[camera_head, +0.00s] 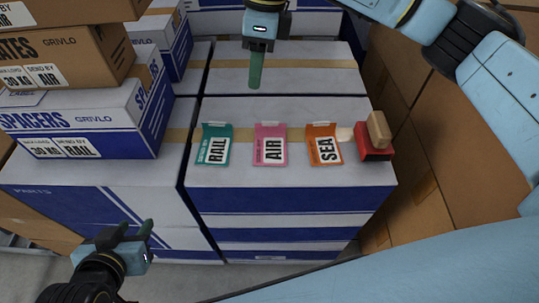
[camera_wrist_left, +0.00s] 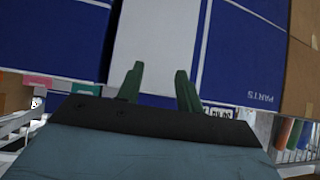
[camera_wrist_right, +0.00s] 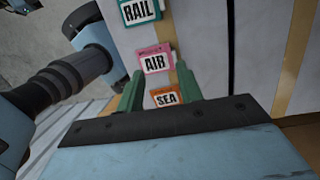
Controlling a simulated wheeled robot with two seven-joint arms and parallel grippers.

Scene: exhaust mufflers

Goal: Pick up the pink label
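The pink label (camera_head: 270,144), printed AIR, lies on top of the white and blue box stack (camera_head: 290,175), between the green RAIL label (camera_head: 213,144) and the orange SEA label (camera_head: 323,144). My right gripper (camera_head: 255,86) points down above the box top, beyond the labels in the head view. In the right wrist view its fingers (camera_wrist_right: 160,78) are apart, with nothing between them; the pink label (camera_wrist_right: 155,62) shows past them, not touched. My left gripper (camera_head: 136,228) is low at the left, in front of the boxes. The left wrist view shows its fingers (camera_wrist_left: 160,78) open and empty.
A red and tan block-like object (camera_head: 375,140) stands right of the orange label. Boxes marked SPACERS (camera_head: 110,115) and brown cartons (camera_head: 65,55) are stacked on the left. Brown cartons (camera_head: 420,180) wall the right side. The box top behind the labels is clear.

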